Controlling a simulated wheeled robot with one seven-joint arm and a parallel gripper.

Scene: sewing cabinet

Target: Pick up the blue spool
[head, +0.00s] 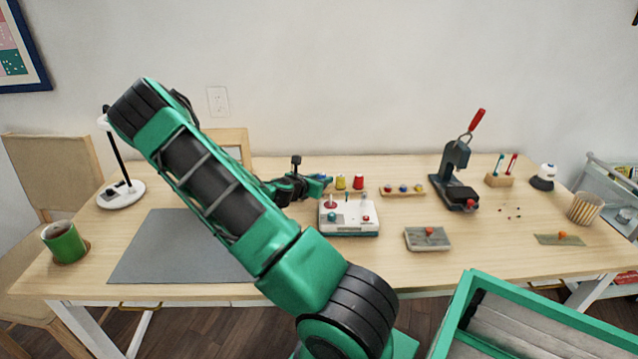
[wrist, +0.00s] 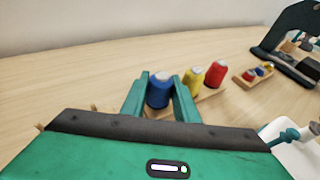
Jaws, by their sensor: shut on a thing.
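The blue spool (wrist: 158,90) stands upright at the left end of a small wooden rack, between the two fingers of my gripper (wrist: 160,92) in the wrist view. My gripper (head: 325,180) is shut on it. In the head view the spool is mostly hidden by the gripper. A yellow spool (wrist: 193,79) and a red spool (wrist: 216,74) stand to its right in the wrist view. They also show in the head view, yellow (head: 340,182) and red (head: 358,182). I cannot tell whether the blue spool still touches the rack.
A white control box (head: 348,228) with knobs stands just in front of the spools. A tray of small buttons (head: 403,194) and a dark press (head: 455,175) are to the right. A grey mat (head: 165,262), a lamp (head: 121,197) and a green mug (head: 64,243) are on the left.

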